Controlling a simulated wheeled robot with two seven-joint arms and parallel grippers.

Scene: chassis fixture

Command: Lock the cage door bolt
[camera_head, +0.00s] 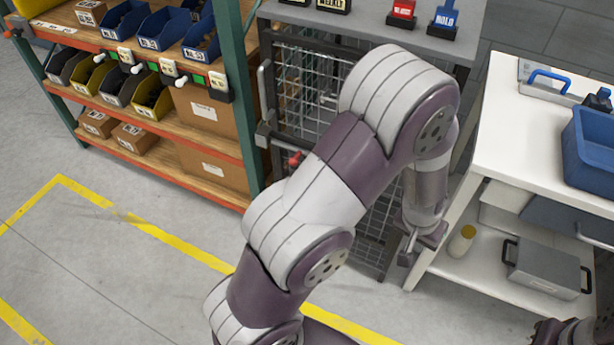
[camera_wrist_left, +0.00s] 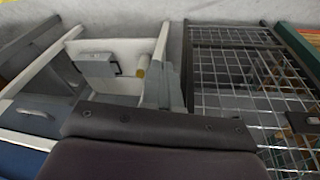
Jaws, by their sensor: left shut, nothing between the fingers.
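The cage door (camera_head: 312,75) is a wire-mesh panel in a dark frame, under the grey top in the head view. Its mesh also shows at the right of the left wrist view (camera_wrist_left: 235,72). A dark bolt-like bar (camera_head: 268,134) lies at the door's left edge, with a red knob (camera_head: 295,158) a little below it. My left arm hides much of the door. My left gripper (camera_head: 408,257) points down near the door's lower right, by the white cart. It is shut and empty, well apart from the bar. Whether the bolt is engaged cannot be told.
A shelf rack (camera_head: 235,85) with bins and cartons stands left of the cage. The white cart (camera_head: 505,130) at right carries a blue bin (camera_head: 590,150); a grey case (camera_head: 545,268) and a yellow-capped jar (camera_head: 462,240) sit below. The floor at left is clear.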

